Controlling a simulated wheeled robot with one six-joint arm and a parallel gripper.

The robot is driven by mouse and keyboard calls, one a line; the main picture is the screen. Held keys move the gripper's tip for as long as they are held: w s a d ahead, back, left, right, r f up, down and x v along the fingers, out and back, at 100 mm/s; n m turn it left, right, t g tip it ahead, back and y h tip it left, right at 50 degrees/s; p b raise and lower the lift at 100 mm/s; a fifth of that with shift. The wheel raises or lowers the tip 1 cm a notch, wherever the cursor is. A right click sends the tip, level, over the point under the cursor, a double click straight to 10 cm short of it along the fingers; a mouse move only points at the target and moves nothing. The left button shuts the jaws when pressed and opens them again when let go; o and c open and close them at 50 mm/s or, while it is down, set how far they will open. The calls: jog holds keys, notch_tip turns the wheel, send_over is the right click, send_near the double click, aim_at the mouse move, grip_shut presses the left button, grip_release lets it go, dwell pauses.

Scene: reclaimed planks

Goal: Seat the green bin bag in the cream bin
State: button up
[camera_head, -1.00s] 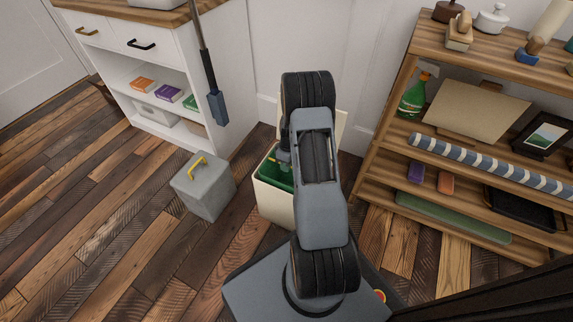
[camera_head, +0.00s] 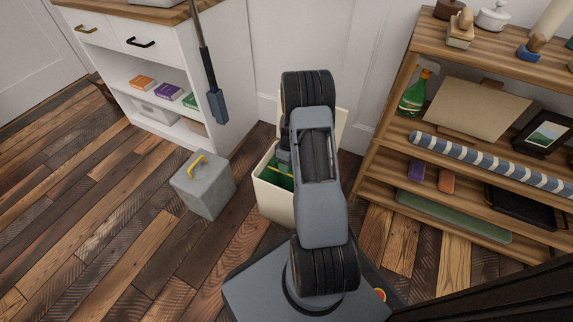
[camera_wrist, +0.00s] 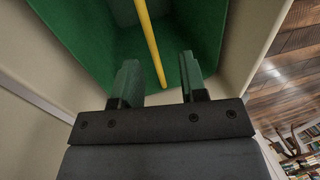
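The cream bin (camera_head: 274,207) stands on the floor, partly hidden behind my arm, with its raised lid (camera_head: 341,122) behind it. The green bin bag (camera_head: 272,178) is inside it, below the rim; it also shows in the wrist view (camera_wrist: 90,45). A yellow strap (camera_wrist: 147,30) runs across the bag. My gripper (camera_wrist: 160,68) is down in the bin mouth. Its two fingers are apart, with the strap passing between them and visible gaps on both sides. In the head view the fingertips are hidden.
A grey box (camera_head: 204,190) with a yellow handle stands left of the bin. A white cabinet (camera_head: 232,70) is behind left. A wooden shelf (camera_head: 375,165) with several items stands close on the right. The plank floor at left is clear.

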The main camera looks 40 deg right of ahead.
notch_tip(320, 180, up, 14)
jog(key=w+d+p, duration=0.1)
jog(key=d+p, duration=0.1)
jog(key=p, duration=0.3)
jog(key=shift+w+d+f+p, duration=0.15)
jog(key=shift+d+f+p, duration=0.05)
jog(key=shift+p, duration=0.1)
dwell(0.5)
